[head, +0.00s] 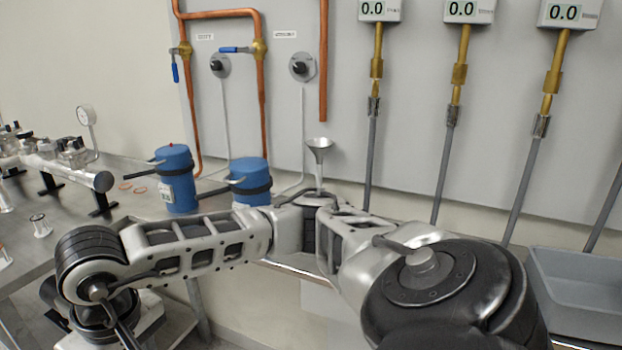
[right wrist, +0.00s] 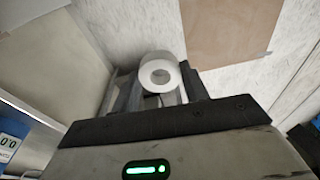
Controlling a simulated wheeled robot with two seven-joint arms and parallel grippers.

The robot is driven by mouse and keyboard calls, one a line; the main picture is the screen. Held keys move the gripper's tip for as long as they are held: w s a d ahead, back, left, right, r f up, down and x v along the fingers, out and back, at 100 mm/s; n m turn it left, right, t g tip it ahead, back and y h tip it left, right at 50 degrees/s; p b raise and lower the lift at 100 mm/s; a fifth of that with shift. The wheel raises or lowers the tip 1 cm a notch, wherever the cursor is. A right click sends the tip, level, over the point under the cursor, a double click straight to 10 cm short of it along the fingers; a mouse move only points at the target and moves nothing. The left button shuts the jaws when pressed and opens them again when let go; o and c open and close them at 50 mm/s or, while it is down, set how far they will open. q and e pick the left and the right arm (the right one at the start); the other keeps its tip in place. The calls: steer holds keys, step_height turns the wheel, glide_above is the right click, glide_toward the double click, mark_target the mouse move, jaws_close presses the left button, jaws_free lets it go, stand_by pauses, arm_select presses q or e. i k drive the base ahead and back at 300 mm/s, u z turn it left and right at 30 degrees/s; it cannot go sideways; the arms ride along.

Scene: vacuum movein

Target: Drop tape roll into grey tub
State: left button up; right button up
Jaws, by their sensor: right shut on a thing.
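A white tape roll (right wrist: 166,66) is between the dark fingers of my right gripper (right wrist: 158,84) in the right wrist view. The gripper is shut on it, and the roll's round hole faces the camera. In the head view a grey tub (head: 580,292) is at the lower right edge, partly cut off and partly behind my arm. The visible part of the tub looks empty. Neither the tape roll nor either gripper can be made out in the head view. The tub is not identifiable in the right wrist view.
Two blue cylinders (head: 177,178) and a metal funnel (head: 319,150) stand on the bench at centre left. Copper pipes (head: 261,90) and grey hoses (head: 443,165) run down the wall panel. A steel manifold (head: 65,168) is at left. My arm links cover the middle.

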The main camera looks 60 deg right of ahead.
mark_target(589, 305)
steer(key=i, duration=0.35)
steer(key=z, duration=3.05)
